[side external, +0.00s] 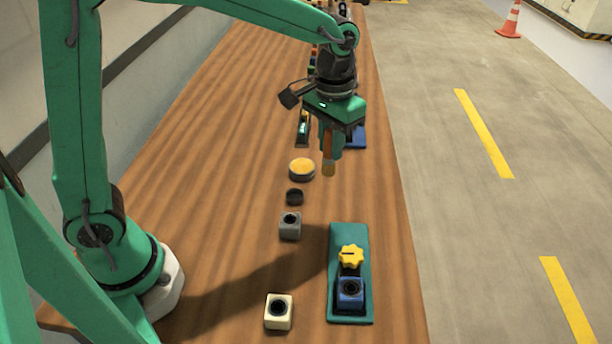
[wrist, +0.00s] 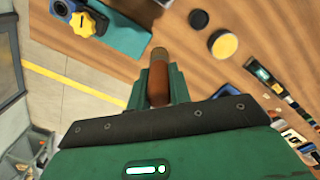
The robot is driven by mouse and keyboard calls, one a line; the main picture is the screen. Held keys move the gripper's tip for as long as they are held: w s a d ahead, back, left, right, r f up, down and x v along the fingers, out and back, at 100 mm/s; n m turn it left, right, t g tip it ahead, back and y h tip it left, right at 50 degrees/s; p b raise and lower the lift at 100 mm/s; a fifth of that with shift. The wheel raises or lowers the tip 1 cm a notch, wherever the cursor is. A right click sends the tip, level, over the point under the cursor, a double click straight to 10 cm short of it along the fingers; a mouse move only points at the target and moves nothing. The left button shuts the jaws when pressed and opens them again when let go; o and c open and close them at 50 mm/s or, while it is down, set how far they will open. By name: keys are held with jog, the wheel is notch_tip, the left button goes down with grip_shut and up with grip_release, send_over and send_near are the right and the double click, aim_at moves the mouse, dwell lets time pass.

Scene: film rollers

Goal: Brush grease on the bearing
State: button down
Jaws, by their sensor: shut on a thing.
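My gripper (side external: 331,148) is shut on a brush (side external: 328,168) with an orange-brown handle. The brush points down, above the table near its right edge. In the wrist view the brush (wrist: 158,78) sticks out between my fingers. I cannot tell for sure which part is the bearing.
A small black round piece (side external: 295,197), a grey block with a hole (side external: 290,226) and a cream block with a hole (side external: 279,312) stand in a row. More small items lie behind my gripper, including a blue one (side external: 356,137). The wooden table's left side is clear.

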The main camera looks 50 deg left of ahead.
jog(key=s+d, duration=0.4)
jog(key=d, duration=0.6)
jog(key=s+d+f, duration=0.1)
jog(key=s+d, duration=0.3)
jog(key=d, duration=0.5)
jog(key=shift+s+d, duration=0.3)
jog(key=shift+d, duration=0.05)
jog(key=shift+f, duration=0.2)
jog(key=shift+f, duration=3.6)
jog(key=shift+s+a, duration=1.95)
jog(key=shift+a, duration=0.05)
jog(key=shift+w+d, duration=2)
jog(key=shift+d, duration=0.05)
notch_tip(320, 180, up, 8)
jog(key=shift+f, duration=0.2)
